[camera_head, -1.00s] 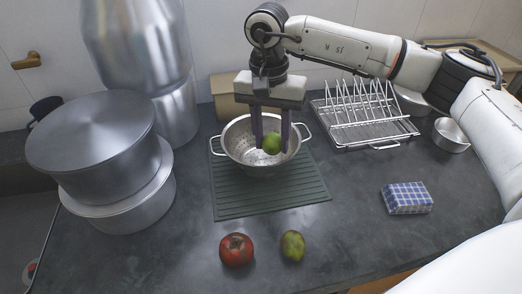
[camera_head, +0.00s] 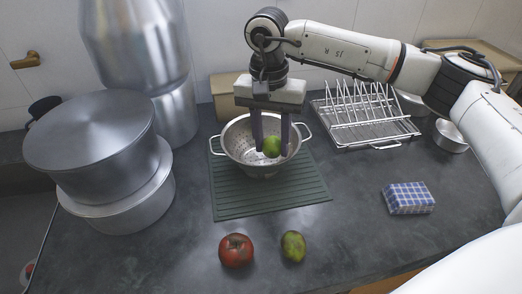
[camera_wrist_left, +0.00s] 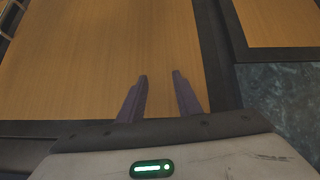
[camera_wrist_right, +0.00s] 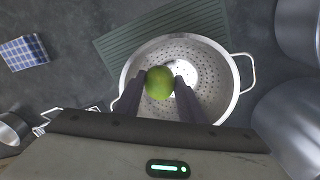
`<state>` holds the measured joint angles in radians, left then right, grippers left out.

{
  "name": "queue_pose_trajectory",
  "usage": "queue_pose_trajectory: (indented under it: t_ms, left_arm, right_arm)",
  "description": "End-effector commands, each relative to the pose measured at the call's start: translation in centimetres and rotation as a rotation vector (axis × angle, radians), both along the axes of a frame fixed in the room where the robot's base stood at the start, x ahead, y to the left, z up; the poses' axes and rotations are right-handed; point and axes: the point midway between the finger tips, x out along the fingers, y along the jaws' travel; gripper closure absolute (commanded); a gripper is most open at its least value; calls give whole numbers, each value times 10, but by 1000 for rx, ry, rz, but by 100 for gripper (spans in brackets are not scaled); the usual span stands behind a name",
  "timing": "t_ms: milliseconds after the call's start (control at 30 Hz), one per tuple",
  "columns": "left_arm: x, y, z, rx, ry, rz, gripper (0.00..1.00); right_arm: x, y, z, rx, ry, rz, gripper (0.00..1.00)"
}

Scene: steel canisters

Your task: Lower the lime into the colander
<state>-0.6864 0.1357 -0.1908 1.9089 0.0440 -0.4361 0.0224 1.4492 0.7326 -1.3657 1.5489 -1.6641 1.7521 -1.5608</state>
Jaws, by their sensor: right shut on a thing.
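The lime (camera_head: 271,146) is a small green fruit, held between the fingers of my right gripper (camera_head: 272,150). In the right wrist view the lime (camera_wrist_right: 159,83) shows between the two fingertips, with the colander (camera_wrist_right: 208,72) behind it. The colander (camera_head: 238,150) is a steel bowl with holes and two handles, upright on a green ribbed mat (camera_head: 268,199). The lime is over the colander's opening; its exact height is hard to tell. My left gripper (camera_wrist_left: 160,80) shows only in its wrist view, open and empty, over wooden cabinet fronts.
A tomato (camera_head: 236,250) and a green fruit (camera_head: 293,246) lie in front of the mat. A dish rack (camera_head: 366,118), small steel bowl (camera_head: 450,136) and checked blue packet (camera_head: 408,198) are at the right. Big steel pots (camera_head: 95,140) stand at the left.

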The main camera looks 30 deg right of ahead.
Motion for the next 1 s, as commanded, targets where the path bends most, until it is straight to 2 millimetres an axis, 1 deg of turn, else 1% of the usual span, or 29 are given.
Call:
queue_pose_trajectory:
  t_ms: [567, 767, 800, 867, 900, 933, 1000]
  left_arm:
    - [0, 0, -7, 0, 0, 0, 69]
    - [0, 0, -6, 0, 0, 0, 69]
    - [0, 0, -6, 0, 0, 0, 69]
    - [0, 0, -6, 0, 0, 0, 69]
    - [0, 0, -6, 0, 0, 0, 69]
    - [0, 0, -6, 0, 0, 0, 69]
    - [0, 0, -6, 0, 0, 0, 69]
  right_arm:
    - [0, 0, -9, 0, 0, 0, 86]
    - [0, 0, -9, 0, 0, 0, 86]
    - [0, 0, -9, 0, 0, 0, 62]
    - [0, 0, -9, 0, 0, 0, 52]
    - [0, 0, -9, 0, 0, 0, 45]
    - [0, 0, -9, 0, 0, 0, 42]
    - [0, 0, -9, 0, 0, 0, 42]
